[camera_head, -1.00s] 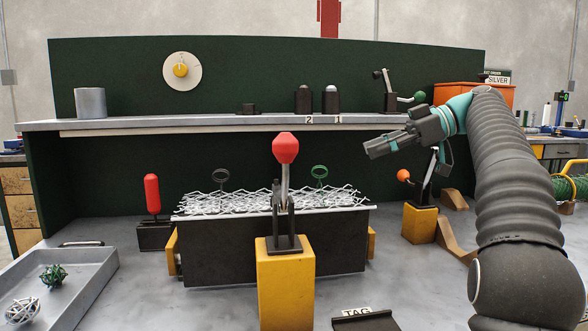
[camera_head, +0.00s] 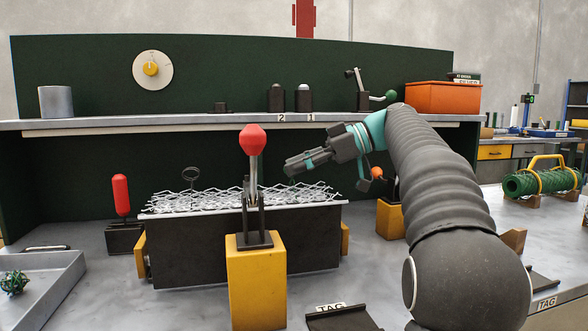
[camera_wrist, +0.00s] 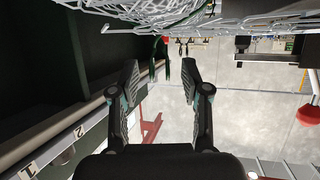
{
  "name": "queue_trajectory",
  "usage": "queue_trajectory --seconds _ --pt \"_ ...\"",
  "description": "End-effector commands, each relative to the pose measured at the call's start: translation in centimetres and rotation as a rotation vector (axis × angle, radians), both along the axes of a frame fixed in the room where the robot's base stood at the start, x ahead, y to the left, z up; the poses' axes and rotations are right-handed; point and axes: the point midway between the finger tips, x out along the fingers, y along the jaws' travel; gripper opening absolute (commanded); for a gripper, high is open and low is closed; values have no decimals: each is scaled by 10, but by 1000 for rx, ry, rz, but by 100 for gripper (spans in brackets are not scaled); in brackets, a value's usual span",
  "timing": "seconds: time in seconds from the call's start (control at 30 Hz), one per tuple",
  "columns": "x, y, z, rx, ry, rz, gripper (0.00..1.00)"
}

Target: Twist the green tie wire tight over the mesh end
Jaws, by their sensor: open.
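The white mesh (camera_head: 225,200) lies along the top of a dark block in the middle of the bench. A black wire loop (camera_head: 190,174) stands upright at its left part. My gripper (camera_head: 290,166) is open above the mesh's right end, pointing left, and hides the green tie wire's loop in the head view. In the wrist view, thin green strands (camera_wrist: 155,58) hang below the mesh (camera_wrist: 165,10), between or just beyond the open fingertips (camera_wrist: 160,70). I cannot tell whether the fingers touch them.
A red-knobbed lever (camera_head: 253,140) on a yellow post stands in front of the block. A red-handled tool (camera_head: 121,195) stands left of it. A dark lever with an orange knob (camera_head: 377,173) is behind my arm. The shelf (camera_head: 200,123) runs above and behind the mesh.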

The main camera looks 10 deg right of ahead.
Motion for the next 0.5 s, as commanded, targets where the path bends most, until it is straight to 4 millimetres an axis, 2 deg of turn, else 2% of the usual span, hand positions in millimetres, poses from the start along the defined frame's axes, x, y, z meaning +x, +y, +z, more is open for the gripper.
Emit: queue_trajectory --seconds 0.23,0.27,0.43,0.5 --pt "0 1 0 0 0 1 47" --pt "0 1 0 0 0 1 42" --pt "0 1 0 0 0 1 0" --pt "0 1 0 0 0 1 0"
